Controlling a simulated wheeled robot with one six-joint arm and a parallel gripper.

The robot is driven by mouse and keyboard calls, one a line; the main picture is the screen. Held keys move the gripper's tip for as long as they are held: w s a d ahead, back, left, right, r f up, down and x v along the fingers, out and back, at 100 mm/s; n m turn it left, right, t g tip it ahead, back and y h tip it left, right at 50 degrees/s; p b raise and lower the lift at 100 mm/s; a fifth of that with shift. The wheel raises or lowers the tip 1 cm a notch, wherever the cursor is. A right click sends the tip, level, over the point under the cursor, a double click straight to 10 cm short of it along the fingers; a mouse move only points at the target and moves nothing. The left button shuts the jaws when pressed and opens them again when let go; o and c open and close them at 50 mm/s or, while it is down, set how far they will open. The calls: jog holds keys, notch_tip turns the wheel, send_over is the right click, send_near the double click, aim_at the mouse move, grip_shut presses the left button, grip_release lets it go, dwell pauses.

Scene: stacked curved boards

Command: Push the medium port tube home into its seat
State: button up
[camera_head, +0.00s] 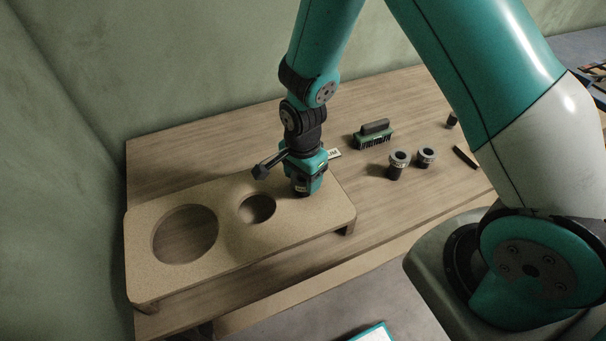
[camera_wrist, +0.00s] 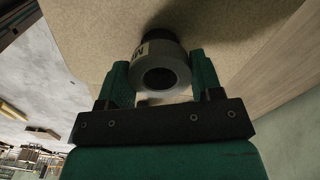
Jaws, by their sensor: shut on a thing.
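The board (camera_head: 226,241), speckled tan and curved, stands raised on short feet and has a large round opening at left and a smaller one beside it. My gripper (camera_head: 303,188) points down over the board's right end. In the wrist view its two green fingers (camera_wrist: 160,82) are shut on the port tube (camera_wrist: 173,64), a dark tube with a grey ring end, an open bore and a pale label starting with "M". The tube's far end meets the board's surface there. The seat beneath is hidden, so how deep the tube sits cannot be told.
Two dark tubes with grey rims, one (camera_head: 397,164) nearer and one (camera_head: 426,158) beside it, stand on the wooden table (camera_head: 215,140) right of the board. A green-and-black brush (camera_head: 374,135) lies behind them. A small label card (camera_head: 334,154) is behind my gripper.

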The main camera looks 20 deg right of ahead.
jog(key=shift+f+b, duration=1.1)
jog(key=shift+f, duration=0.4)
jog(key=o, duration=1.2)
jog(key=shift+s+f, duration=0.1)
jog(key=shift+s, duration=0.1)
jog(key=shift+d, duration=0.1)
notch_tip(320, 180, up, 18)
jog(key=b, duration=0.2)
jog(key=shift+w+b, duration=0.3)
jog(key=s+a+r+n+y, duration=0.2)
jog(key=s+r+n, duration=0.1)
jog(key=s+n, duration=0.6)
jog(key=s+a+r+n+y+b, duration=0.1)
jog(key=s+r+n, duration=0.3)
jog(key=s+n, duration=0.5)
jog(key=a+n+y, duration=0.1)
jog(key=n, duration=0.1)
jog(key=shift+s+a+n, duration=0.3)
jog(key=shift+s+a, duration=0.05)
